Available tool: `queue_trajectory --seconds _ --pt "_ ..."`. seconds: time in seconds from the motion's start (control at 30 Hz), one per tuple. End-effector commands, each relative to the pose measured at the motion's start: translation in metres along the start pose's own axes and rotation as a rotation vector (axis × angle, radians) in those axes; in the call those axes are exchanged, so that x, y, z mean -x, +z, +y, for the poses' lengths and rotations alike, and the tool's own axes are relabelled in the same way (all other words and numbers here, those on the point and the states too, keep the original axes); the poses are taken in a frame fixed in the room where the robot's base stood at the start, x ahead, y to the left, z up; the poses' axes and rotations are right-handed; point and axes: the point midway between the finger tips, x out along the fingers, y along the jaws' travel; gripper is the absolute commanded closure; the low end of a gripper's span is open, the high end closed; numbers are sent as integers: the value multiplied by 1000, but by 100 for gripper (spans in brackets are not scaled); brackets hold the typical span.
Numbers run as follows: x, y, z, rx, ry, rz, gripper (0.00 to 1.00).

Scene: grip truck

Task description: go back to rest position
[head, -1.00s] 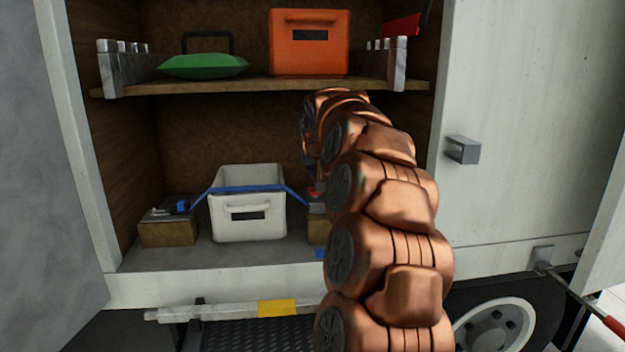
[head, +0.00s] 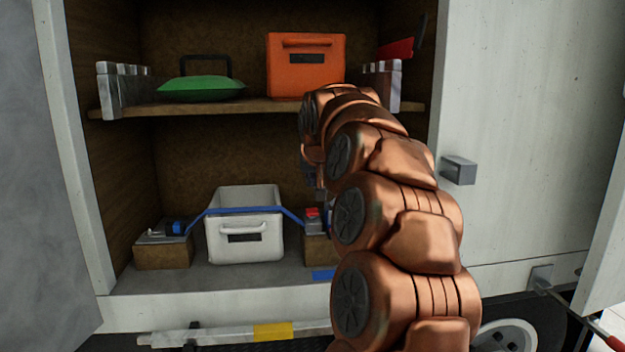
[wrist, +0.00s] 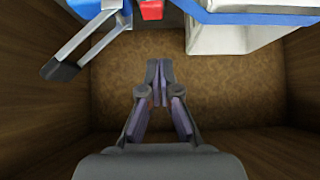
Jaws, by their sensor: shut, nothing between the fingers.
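My gripper (wrist: 158,68) shows in the wrist view with its fingertips together and nothing between them. It is inside the lower compartment of the truck cabinet, in front of the brown back wall. In the head view my copper arm hides most of it. The white bin (head: 245,245) stands on the compartment floor with a blue strap (head: 250,211) across it. The bin also shows at the top right of the wrist view (wrist: 235,40). A red-and-grey buckle (head: 313,220) sits on the right wooden block, beside the bin, just below my gripper.
The shelf (head: 220,108) above holds an orange crate (head: 306,70) and a green case (head: 201,88). A metal latch block (head: 459,170) projects from the panel at right. The left door (head: 35,170) stands open. A small buckle (head: 175,228) sits on the left block.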

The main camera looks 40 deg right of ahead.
Motion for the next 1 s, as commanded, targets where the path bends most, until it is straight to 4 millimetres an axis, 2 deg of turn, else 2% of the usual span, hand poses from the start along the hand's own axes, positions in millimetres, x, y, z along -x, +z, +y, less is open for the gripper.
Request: queue_trajectory --seconds 0.4,0.47,0.57,0.67,0.77,0.9,0.97,1.0 --pt "0 0 -1 1 -1 -1 100" --pt "0 4 -5 7 -6 -8 100" --pt "0 20 -24 36 -28 -41 100" --pt "5 49 -55 88 -67 -97 100" --pt "10 94 -91 154 -110 -181 100" --pt "23 163 -131 250 -159 -301 100" --pt "30 193 -144 289 -175 -351 100" --pt "36 214 -151 314 -186 -386 100"
